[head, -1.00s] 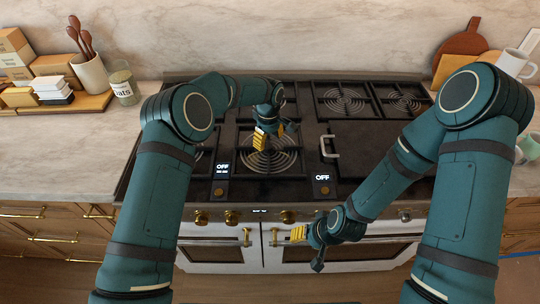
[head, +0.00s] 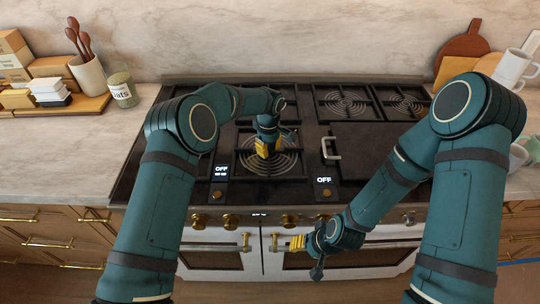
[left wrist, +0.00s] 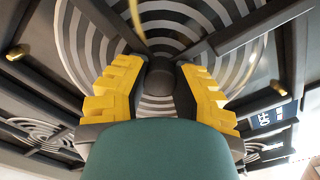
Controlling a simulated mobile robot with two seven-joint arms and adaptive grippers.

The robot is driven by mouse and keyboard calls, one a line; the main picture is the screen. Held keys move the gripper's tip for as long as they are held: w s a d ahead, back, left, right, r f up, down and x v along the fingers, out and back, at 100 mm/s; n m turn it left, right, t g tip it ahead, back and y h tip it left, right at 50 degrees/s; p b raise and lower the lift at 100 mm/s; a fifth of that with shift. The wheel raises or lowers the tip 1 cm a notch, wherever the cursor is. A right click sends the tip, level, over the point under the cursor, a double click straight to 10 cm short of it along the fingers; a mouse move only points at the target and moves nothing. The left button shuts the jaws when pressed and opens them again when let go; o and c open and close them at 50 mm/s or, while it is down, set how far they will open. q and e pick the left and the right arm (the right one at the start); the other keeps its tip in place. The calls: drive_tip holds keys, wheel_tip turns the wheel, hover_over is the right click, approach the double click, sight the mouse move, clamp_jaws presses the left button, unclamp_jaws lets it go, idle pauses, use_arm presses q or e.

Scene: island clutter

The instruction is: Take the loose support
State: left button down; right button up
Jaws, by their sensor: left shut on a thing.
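My left gripper (head: 267,148) points down over the front left burner of the cooktop. In the left wrist view its yellow fingers (left wrist: 160,88) stand on both sides of a small dark rounded piece (left wrist: 160,72), above the pale spiral of the burner (left wrist: 235,45). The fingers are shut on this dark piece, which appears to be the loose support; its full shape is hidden. Dark grate bars (left wrist: 235,35) run out on both sides. My right gripper (head: 297,243) is low in front of the oven doors, close to a brass handle; its finger gap is unclear.
Other burners (head: 345,104) lie behind and right. A pale handle (head: 330,147) stands up on the dark middle plate. Two small displays, one (head: 221,169) by the left burner, read OFF. Brass knobs (head: 231,221) line the front. Counters at both sides hold boxes, a jar (head: 122,92) and mugs.

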sight(269, 148)
use_arm(q)
drive_tip(key=shift+s, duration=0.1)
drive_tip(key=shift+r+p, duration=0.75)
drive_tip(key=shift+r, duration=1.15)
